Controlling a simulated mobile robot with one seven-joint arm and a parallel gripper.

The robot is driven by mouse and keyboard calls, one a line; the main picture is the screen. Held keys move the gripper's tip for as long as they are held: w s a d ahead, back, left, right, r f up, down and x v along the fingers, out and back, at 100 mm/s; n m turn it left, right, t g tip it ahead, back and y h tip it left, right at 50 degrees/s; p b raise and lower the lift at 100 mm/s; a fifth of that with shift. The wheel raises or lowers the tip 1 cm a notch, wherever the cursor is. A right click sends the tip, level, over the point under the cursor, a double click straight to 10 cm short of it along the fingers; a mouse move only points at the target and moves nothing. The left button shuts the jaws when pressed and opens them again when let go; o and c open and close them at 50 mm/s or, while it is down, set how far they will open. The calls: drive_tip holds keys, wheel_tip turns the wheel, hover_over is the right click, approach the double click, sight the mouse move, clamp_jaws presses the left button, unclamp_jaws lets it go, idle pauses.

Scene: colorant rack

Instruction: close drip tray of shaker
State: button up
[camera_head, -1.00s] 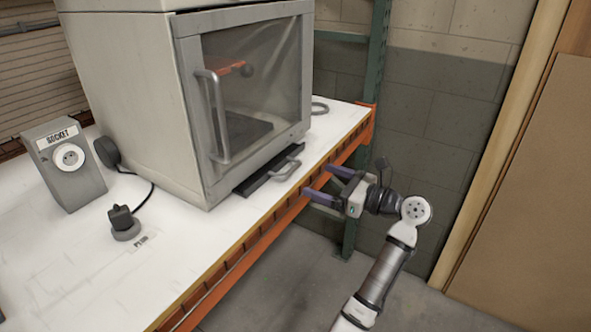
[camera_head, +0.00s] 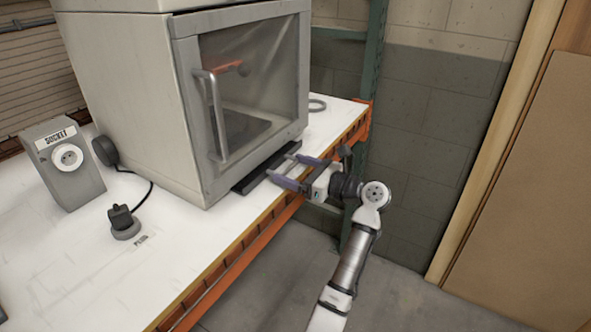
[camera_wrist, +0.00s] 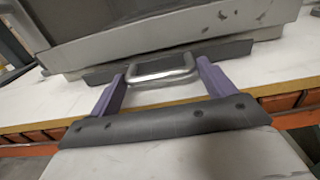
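The shaker (camera_head: 190,90) is a large grey box with a glass door, standing on the white table. Its drip tray (camera_head: 252,178) is a thin dark slab at the base of the front, sticking out a little below the door; it also shows in the wrist view (camera_wrist: 105,74). The tray's metal handle (camera_wrist: 160,72) lies between my gripper's two purple fingers in the wrist view. My gripper (camera_head: 283,168) is open, with its fingers on either side of the handle and pointing at the tray. Contact with the handle cannot be told.
The door handle (camera_head: 217,115) rises above the tray. A socket box (camera_head: 64,165) and a plug (camera_head: 122,222) with a cable are on the table at left. The table's orange front edge (camera_head: 235,258) runs below my gripper. Open floor lies in front.

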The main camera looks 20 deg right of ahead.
sight(282, 164)
drive_tip(key=c, duration=0.5)
drive_tip(key=p+x, duration=0.2)
drive_tip(key=x, duration=0.1)
drive_tip(key=shift+w+a+r+p, duration=0.15)
drive_tip(key=shift+w+a+p, duration=0.05)
drive_tip(key=shift+w+p, duration=0.15)
drive_tip(key=shift+c, duration=0.2)
drive_tip(key=o, duration=1)
drive_tip(key=shift+o, duration=0.5)
drive_tip(key=shift+w, duration=0.1)
drive_tip(key=b+v, duration=0.2)
drive_tip(key=v, duration=1.1)
drive_tip(key=shift+s+d, duration=0.25)
drive_tip(key=shift+s, duration=0.1)
